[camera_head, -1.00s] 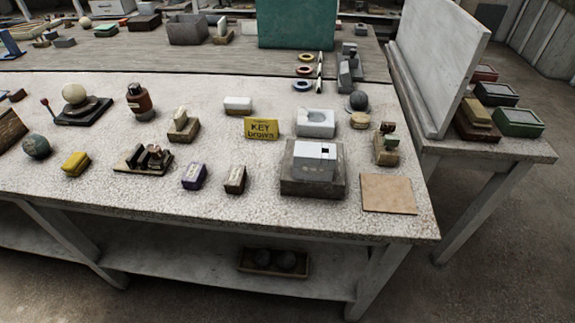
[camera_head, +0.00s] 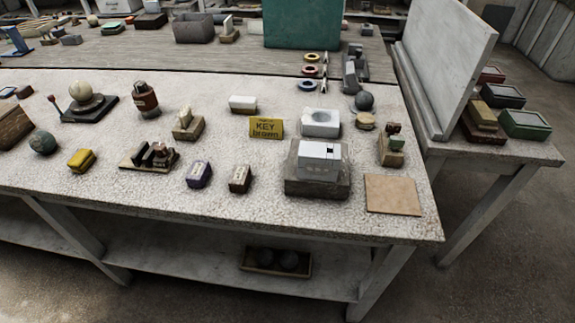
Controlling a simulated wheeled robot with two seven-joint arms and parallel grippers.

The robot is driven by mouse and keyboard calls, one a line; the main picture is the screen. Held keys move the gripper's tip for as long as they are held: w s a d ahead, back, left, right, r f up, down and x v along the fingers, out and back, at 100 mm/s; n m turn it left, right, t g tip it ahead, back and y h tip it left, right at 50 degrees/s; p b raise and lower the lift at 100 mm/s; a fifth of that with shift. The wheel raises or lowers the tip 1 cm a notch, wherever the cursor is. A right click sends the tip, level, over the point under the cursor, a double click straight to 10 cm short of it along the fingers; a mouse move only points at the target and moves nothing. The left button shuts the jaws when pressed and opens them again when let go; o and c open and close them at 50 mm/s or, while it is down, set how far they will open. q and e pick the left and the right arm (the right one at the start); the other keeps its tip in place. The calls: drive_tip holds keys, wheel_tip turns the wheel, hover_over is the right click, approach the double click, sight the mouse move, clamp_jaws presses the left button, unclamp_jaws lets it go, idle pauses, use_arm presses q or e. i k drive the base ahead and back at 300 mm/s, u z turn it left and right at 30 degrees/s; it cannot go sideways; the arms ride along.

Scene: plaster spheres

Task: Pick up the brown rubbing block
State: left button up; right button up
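A small dark brown block (camera_head: 240,179) with a pale top sits near the front edge of the speckled white table, in the middle of the view. A purple block (camera_head: 199,174) of similar size stands just to its left, apart from it. A yellow sign (camera_head: 265,128) reading "KEY brown" stands behind it. Neither of my grippers is in view.
A grey block (camera_head: 317,187) bearing a white box stands to the right of the brown block, with a tan square (camera_head: 392,194) beyond. A dark rack (camera_head: 149,157) and a yellow block (camera_head: 81,160) lie to the left. The table's front strip is clear.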

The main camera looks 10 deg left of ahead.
sight(238, 182)
drive_tip(key=k, duration=1.15)
drive_tip(key=u, duration=1)
drive_tip(key=i, duration=1.25)
drive_tip(key=u, duration=0.05)
